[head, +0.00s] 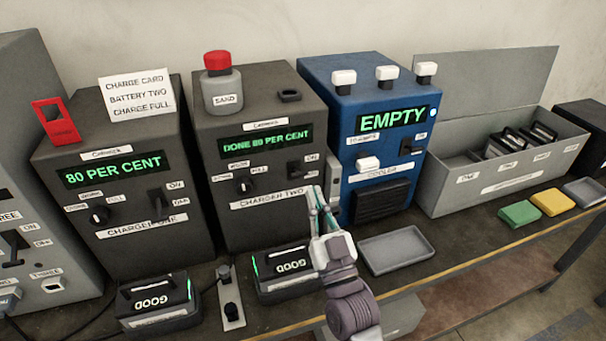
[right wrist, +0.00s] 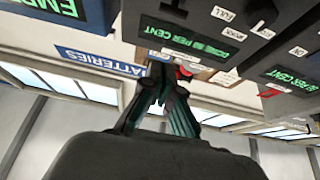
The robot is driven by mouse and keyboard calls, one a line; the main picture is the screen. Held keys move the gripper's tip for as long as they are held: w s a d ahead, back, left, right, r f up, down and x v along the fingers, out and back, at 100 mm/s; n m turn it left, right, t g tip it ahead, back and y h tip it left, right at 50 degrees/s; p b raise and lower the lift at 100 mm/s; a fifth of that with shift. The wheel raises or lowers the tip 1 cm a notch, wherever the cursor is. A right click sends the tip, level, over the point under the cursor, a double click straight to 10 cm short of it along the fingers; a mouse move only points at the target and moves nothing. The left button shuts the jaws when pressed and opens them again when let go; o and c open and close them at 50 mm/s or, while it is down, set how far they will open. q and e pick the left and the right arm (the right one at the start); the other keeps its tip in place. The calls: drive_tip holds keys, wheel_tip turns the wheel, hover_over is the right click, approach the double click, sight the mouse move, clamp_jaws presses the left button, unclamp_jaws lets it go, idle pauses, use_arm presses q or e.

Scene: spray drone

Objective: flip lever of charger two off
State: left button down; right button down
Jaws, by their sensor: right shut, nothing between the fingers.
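Charger two (head: 263,115) is a dark grey box with a green display reading "DONE 80 PER CENT"; its display also shows in the right wrist view (right wrist: 195,38). Its black lever (head: 295,168) sits at the right of its front, beside ON and OFF labels; I cannot tell its exact position. My right gripper (head: 317,200) is shut and empty, just below and right of the lever, in front of the charger's lower right edge. In the right wrist view its fingertips (right wrist: 165,72) meet below the charger's face. I see no clear contact with the lever. My left gripper is not in view.
Charger one (head: 120,150) stands left and a blue cooler (head: 365,110) right. A battery (head: 282,265) marked GOOD lies before charger two, a grey tray (head: 397,250) right of my gripper. A red-topped sand container (head: 221,85) stands on charger two.

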sight(294, 170)
drive_tip(key=p+x, duration=0.2)
drive_tip(key=x, duration=0.6)
drive_tip(key=shift+w+a+f+p, duration=0.1)
drive_tip(key=shift+f+p, duration=0.1)
drive_tip(key=shift+f, duration=0.85)
drive_tip(key=shift+w+f+p, duration=0.15)
drive_tip(key=shift+f, duration=0.85)
drive_tip(key=f+t+b, duration=0.1)
drive_tip(key=b, duration=0.4)
drive_tip(key=f+t+y+b, duration=0.1)
drive_tip(key=b, duration=0.5)
drive_tip(key=shift+s+f+t, duration=0.4)
drive_tip(key=shift+r, duration=0.15)
